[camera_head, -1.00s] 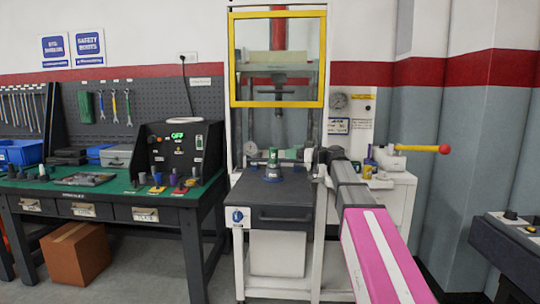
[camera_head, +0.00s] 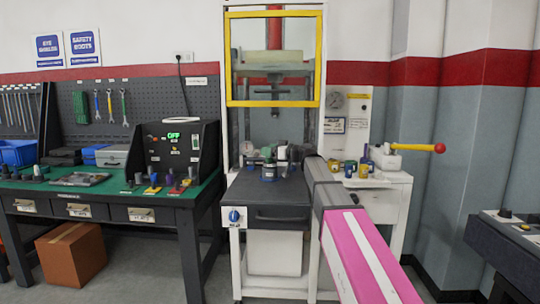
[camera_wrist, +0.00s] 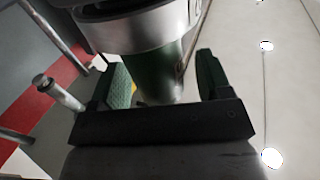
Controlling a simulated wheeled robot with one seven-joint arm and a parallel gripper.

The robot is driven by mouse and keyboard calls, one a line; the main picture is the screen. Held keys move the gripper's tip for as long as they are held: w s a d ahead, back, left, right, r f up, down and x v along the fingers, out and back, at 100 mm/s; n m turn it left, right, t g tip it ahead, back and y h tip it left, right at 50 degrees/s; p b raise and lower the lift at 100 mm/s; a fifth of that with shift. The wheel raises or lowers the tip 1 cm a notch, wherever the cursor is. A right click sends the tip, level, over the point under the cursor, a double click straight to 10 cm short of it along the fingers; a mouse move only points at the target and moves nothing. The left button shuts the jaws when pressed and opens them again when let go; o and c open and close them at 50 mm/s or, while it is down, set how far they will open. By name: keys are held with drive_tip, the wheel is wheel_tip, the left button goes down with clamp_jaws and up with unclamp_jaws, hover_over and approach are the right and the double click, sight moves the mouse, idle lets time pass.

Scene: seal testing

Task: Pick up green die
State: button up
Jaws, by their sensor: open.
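In the wrist view a green cylindrical body (camera_wrist: 160,68), which looks like the green die, stands between the two fingers of my gripper (camera_wrist: 162,84). A wide metal collar (camera_wrist: 145,30) with a dark part above it covers its other end. The fingers have green pads and are apart, with a gap showing on each side of the body. In the head view a small green-topped piece (camera_head: 267,153) and a blue-based piece (camera_head: 268,173) sit on the press table near the end of my arm. I cannot tell which of them is the die there.
The press has a yellow-framed guard (camera_head: 275,103) raised above the dark table (camera_head: 262,190). A white side stand (camera_head: 386,183) holds several small coloured items. A red-knobbed lever (camera_head: 420,147) sticks out at right. A green-topped workbench (camera_head: 100,200) stands at left.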

drive_tip(key=shift+c, duration=0.3)
drive_tip(key=c, duration=1.1)
